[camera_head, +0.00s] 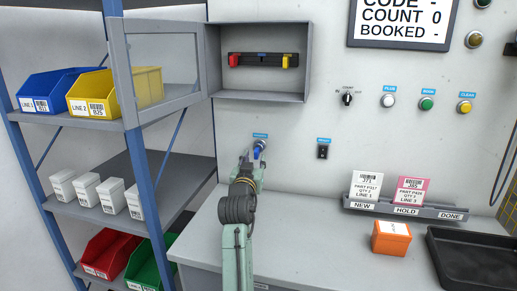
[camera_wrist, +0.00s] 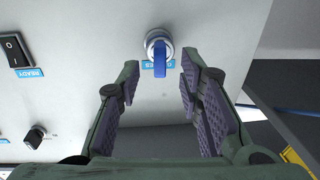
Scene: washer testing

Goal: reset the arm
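My arm reaches forward from the bottom middle of the head view, and my gripper (camera_head: 256,166) is close to the wall panel, just below a blue rotary knob (camera_head: 260,146). In the wrist view my gripper (camera_wrist: 159,68) is open, its two purple-padded fingers spread wide with nothing between the pads. The blue knob (camera_wrist: 159,56) on its silver collar lies beyond the fingertips, between them in the picture. It appears apart from both fingers. The knob's blue label is partly hidden in the wrist view.
An open cabinet (camera_head: 213,60) sits above left of my gripper. Shelves with bins and white boxes stand left. A black rocker switch (camera_head: 323,151) is to the right. An orange box (camera_head: 391,238), card rack (camera_head: 406,209) and black tray (camera_head: 478,258) occupy the counter's right.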

